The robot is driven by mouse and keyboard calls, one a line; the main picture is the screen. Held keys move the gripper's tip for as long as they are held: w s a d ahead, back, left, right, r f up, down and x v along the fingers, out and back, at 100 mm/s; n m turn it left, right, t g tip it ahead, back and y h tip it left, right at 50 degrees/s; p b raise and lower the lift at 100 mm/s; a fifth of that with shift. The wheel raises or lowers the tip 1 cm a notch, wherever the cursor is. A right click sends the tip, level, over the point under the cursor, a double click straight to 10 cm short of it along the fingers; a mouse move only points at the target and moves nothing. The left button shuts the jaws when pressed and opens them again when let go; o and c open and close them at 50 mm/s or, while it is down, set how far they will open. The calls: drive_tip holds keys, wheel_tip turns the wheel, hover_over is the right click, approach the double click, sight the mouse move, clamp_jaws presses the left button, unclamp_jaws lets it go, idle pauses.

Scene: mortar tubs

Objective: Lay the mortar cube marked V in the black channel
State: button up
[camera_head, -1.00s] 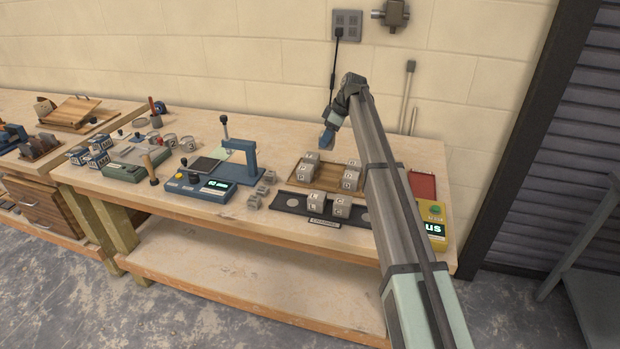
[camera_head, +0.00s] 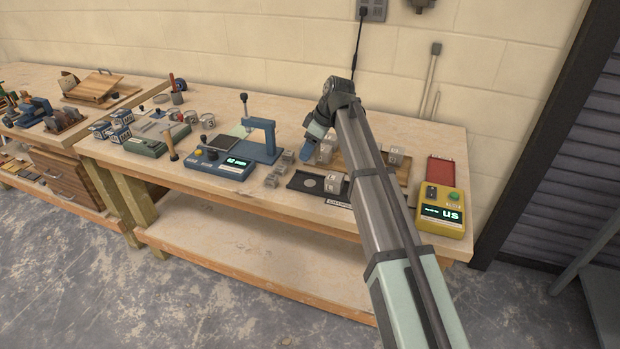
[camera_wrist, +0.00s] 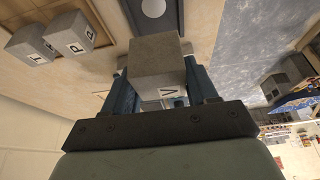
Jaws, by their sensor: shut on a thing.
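My gripper (camera_wrist: 165,95) is shut on a grey mortar cube (camera_wrist: 158,50), seen between the blue fingers in the wrist view. A label on the cube reads as V, turned sideways. In the head view my gripper (camera_head: 309,151) points down above the bench, near the left end of the black channel (camera_head: 294,181); the held cube cannot be made out there. The channel also shows at the top of the wrist view (camera_wrist: 133,8), apart from the held cube.
A wooden tray (camera_head: 403,176) with several lettered cubes lies behind the channel; cubes marked T (camera_wrist: 38,46) and P (camera_wrist: 70,35) show in the wrist view. A yellow meter (camera_head: 443,212) stands right.

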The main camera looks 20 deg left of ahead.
sight(318, 157)
wheel_tip(318, 157, down, 9)
drive_tip(key=shift+f, duration=0.1)
idle(0.4)
drive_tip(key=shift+f, duration=0.15)
drive_tip(key=o, duration=1.2)
drive_tip(key=shift+o, duration=0.2)
drive_tip(key=v, duration=1.2)
